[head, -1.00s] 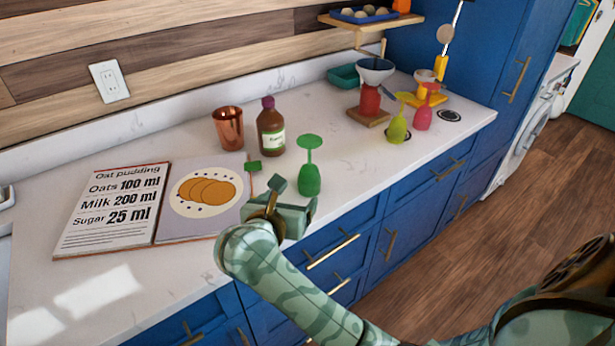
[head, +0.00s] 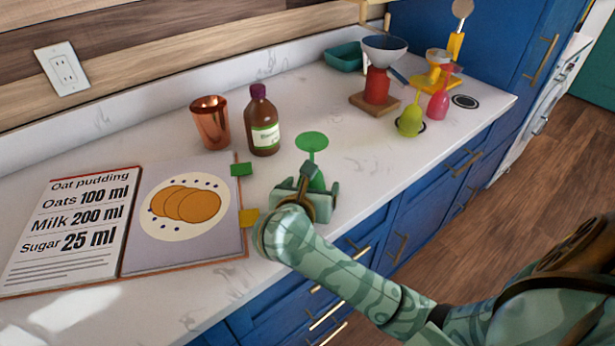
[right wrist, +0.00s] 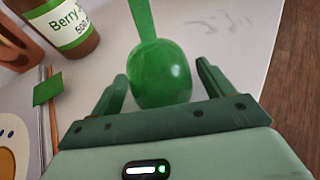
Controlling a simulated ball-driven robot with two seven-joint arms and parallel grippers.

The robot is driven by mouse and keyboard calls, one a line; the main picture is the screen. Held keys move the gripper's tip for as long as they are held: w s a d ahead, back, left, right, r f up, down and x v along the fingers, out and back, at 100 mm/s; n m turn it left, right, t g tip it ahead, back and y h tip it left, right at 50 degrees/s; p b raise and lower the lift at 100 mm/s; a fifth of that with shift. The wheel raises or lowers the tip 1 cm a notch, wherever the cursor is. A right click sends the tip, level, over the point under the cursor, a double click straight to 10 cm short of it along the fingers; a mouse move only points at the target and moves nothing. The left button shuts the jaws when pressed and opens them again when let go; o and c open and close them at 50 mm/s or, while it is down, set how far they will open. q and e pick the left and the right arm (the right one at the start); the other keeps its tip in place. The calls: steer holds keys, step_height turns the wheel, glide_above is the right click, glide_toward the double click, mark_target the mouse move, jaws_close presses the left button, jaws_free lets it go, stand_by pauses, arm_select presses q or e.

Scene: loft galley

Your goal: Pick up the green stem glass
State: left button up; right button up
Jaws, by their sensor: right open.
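The green stem glass (head: 313,141) stands upside down on the white counter, its round foot on top and its bowl below. In the head view my right gripper (head: 309,184) hides much of the bowl. In the right wrist view the green glass bowl (right wrist: 160,74) lies between the two open fingers of my right gripper (right wrist: 161,72), with a gap on each side. The gripper is low over the counter and not closed on the glass. My left gripper is not in view.
A brown bottle (head: 263,122) and copper cup (head: 211,124) stand behind left. An open recipe book (head: 187,250) lies left. The counter's front edge is close.

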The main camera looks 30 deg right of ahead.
steer(key=shift+s+r, duration=0.2)
steer(key=shift+s+a, duration=0.1)
steer(key=shift+c, duration=1.2)
steer(key=c, duration=0.9)
